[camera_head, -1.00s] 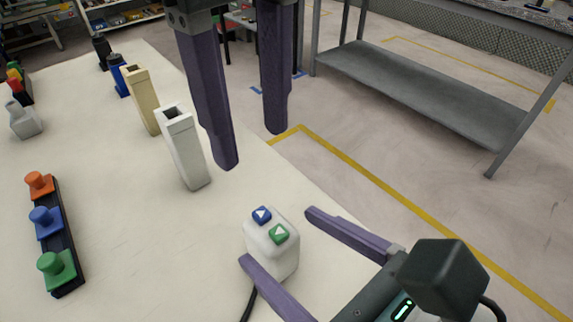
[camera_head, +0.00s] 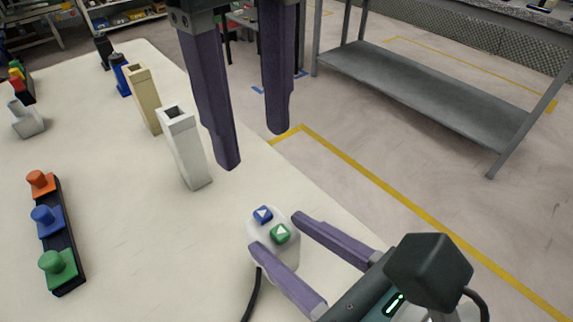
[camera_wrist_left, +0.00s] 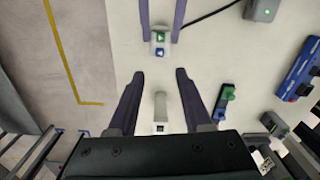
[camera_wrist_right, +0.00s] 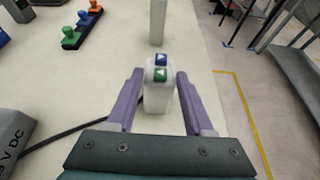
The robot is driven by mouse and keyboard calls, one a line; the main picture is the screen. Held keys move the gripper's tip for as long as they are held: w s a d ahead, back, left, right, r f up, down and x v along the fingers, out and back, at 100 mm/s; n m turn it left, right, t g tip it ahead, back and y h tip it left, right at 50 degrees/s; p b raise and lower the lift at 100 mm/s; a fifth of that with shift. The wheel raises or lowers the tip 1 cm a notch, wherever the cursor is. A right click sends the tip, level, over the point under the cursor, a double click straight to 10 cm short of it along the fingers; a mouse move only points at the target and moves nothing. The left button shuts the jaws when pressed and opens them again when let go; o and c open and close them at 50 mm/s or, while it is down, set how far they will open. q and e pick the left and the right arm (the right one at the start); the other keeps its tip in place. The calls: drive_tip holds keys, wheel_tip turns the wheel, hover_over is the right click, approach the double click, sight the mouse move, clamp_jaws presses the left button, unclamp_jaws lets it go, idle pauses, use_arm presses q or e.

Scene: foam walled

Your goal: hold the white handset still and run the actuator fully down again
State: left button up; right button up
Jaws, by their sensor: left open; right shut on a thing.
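The white handset (camera_head: 285,256) stands upright near the table's right edge, with a blue button (camera_head: 263,214) and a green button (camera_head: 280,233) on top, each with a white arrow. My right gripper (camera_head: 279,234) is shut on the handset, one finger on each side; the right wrist view shows the handset (camera_wrist_right: 159,98) between the fingers. My left gripper (camera_head: 252,148) is open and empty, pointing down, higher up and beyond the handset. The left wrist view shows the buttons ahead of its fingertips, apart from them. I cannot make out which thing is the actuator.
A white hollow post (camera_head: 186,150) and a tan one (camera_head: 142,98) stand behind the handset. A rack of orange, blue and green knobs (camera_head: 58,240) lies left. A black cable (camera_head: 252,295) leaves the handset. A grey box marked DC (camera_wrist_right: 18,138) shows in the right wrist view.

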clamp_jaws()
use_arm(q)
clamp_jaws()
idle(1.4)
